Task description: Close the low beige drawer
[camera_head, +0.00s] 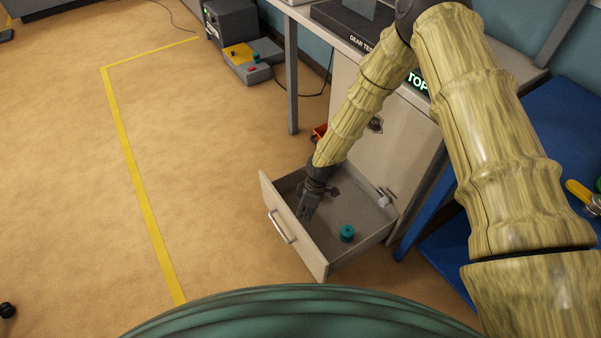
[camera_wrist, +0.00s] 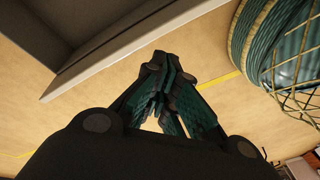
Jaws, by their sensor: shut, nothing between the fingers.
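The low beige drawer (camera_head: 318,265) is pulled well out of the cabinet (camera_head: 405,150), near the floor. Its silver handle (camera_head: 281,226) is on the front panel facing left. My gripper (camera_head: 306,217) is shut and empty. In the head view it appears over the drawer's open space, close behind the front panel; whether it touches the panel I cannot tell. In the wrist view the shut fingers (camera_wrist: 163,65) show against the floor, with a pale panel edge (camera_wrist: 110,62), likely the drawer's, at upper left.
A teal spool-like piece (camera_head: 347,233) lies in the drawer, with a small light object (camera_head: 384,198) at its back corner. A blue structure (camera_head: 440,250) stands right of the cabinet. A table leg (camera_head: 291,80) stands behind. The floor left of the drawer is clear, with yellow tape (camera_head: 140,190).

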